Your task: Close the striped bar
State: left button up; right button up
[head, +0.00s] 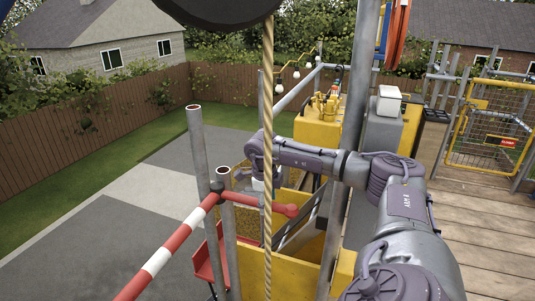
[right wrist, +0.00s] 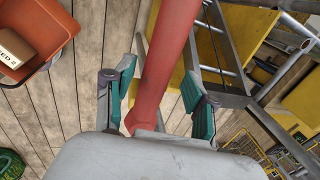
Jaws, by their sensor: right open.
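The red-and-white striped bar (head: 182,232) runs from the lower left of the head view up to a dark clamp at a grey pole. A red, round-ended piece (head: 291,211) shows on the right of the poles. My right arm reaches across from the right, and its gripper (head: 258,182) is partly hidden behind the rope. In the right wrist view a red bar section (right wrist: 164,65) passes between the two teal finger pads of my open right gripper (right wrist: 160,88). Gaps show on both sides; I cannot tell its depth between the fingers. My left gripper is not in view.
A rope (head: 268,110) hangs in front of my right arm. Grey upright poles (head: 199,150) stand beside the bar. A yellow bin (head: 290,262) lies below the arm. An orange crate (right wrist: 62,55) with a cardboard box stands on the plank floor (right wrist: 75,95).

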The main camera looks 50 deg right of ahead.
notch_tip(320, 180, up, 12)
jog(key=a, duration=0.2)
jog(key=shift+s, duration=0.35)
jog(key=shift+a+f, duration=0.1)
jog(key=shift+f, duration=0.05)
